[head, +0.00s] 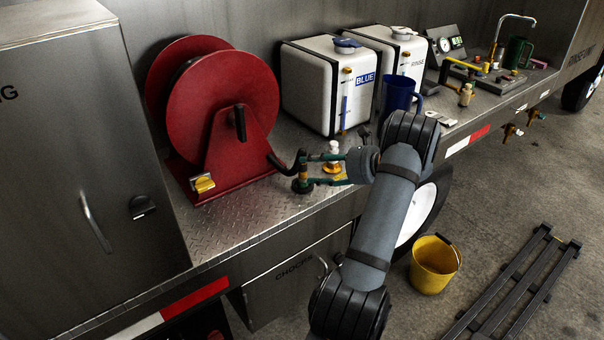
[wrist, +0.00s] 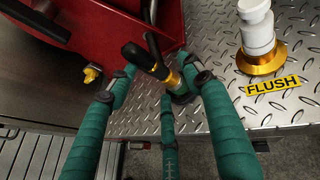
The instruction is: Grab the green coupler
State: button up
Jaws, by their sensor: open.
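The coupler (head: 302,186) is on the end of the black hose, at the front of the steel deck beside the red reel. It has a dark green end and a brass ring. In the wrist view the coupler (wrist: 183,88) lies ahead of my gripper, with its brass part and the black hose end leading up and left. My gripper (head: 312,170) is open, with teal-wrapped fingers pointing left in the head view. In the wrist view the fingertips of my gripper (wrist: 158,72) stand on either side of the coupler. Contact cannot be told.
A white fitting on a brass base (wrist: 258,40) stands close on the right by the FLUSH label (wrist: 271,86). The red hose reel (head: 222,95) is to the left. White tanks (head: 312,80) and a blue jug (head: 397,94) stand behind. The deck's front edge is near.

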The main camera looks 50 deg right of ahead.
aim_at(305, 169)
jog(key=x, duration=0.1)
jog(key=p+x, duration=0.1)
jog(key=x, duration=0.2)
jog(key=shift+w+a+f, duration=0.2)
jog(key=shift+a+f, duration=0.1)
jog(key=shift+a, duration=0.15)
jog(key=shift+c, duration=0.6)
jog(key=c, duration=1.1)
grip_shut()
